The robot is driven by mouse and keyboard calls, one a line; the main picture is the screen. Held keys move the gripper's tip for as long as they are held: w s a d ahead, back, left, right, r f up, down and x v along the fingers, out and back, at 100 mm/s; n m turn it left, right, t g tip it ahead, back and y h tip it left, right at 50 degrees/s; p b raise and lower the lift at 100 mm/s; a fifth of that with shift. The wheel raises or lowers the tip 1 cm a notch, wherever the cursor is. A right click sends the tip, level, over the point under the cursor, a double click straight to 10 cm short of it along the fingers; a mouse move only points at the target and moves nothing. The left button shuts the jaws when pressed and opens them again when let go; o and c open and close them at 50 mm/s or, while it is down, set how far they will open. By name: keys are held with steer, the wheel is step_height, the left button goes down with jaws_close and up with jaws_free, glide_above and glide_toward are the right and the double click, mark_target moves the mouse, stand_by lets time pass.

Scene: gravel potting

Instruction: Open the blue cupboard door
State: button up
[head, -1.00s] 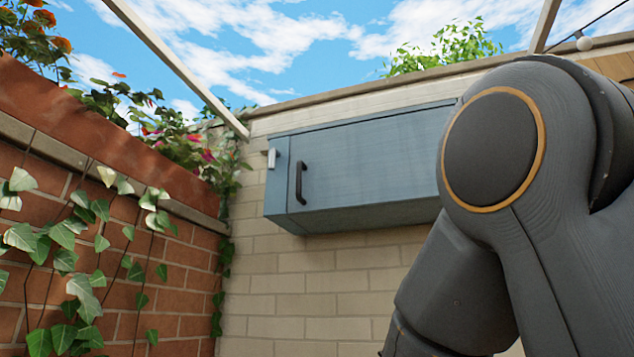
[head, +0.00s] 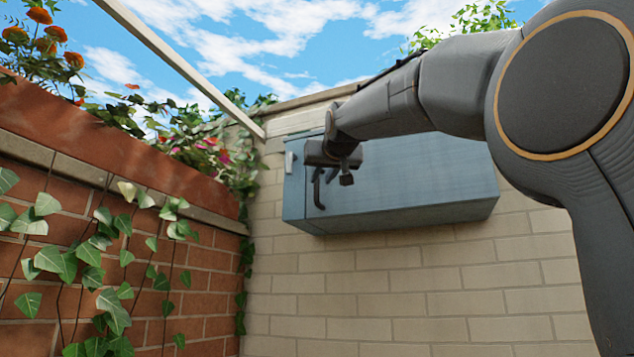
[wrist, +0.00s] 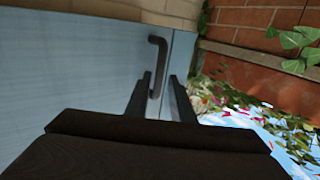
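The blue cupboard (head: 420,190) hangs on the pale brick wall, and its door (wrist: 75,75) looks shut. A dark bar handle (head: 318,190) is at the door's left end in the head view. It also shows in the wrist view (wrist: 156,55). My gripper (head: 338,176) is in front of the door, close to the handle. In the wrist view its two fingers (wrist: 160,80) are apart, with the handle lying between or just beyond their tips. I cannot tell whether they touch it. My arm hides part of the cupboard's top.
A small silver fitting (head: 289,161) sits on the cupboard's left edge. A red brick wall (head: 120,250) with ivy and flowers stands at the left. A pale beam (head: 185,65) crosses above. The space below the cupboard is clear.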

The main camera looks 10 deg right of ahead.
steer(key=r, duration=0.1)
steer(key=p, duration=0.5)
glide_above(317, 197)
steer(key=shift+w+d+r, duration=0.1)
steer(key=shift+w+r, duration=0.15)
steer(key=shift+w, duration=0.2)
steer(key=shift+c, duration=0.2)
jaws_close()
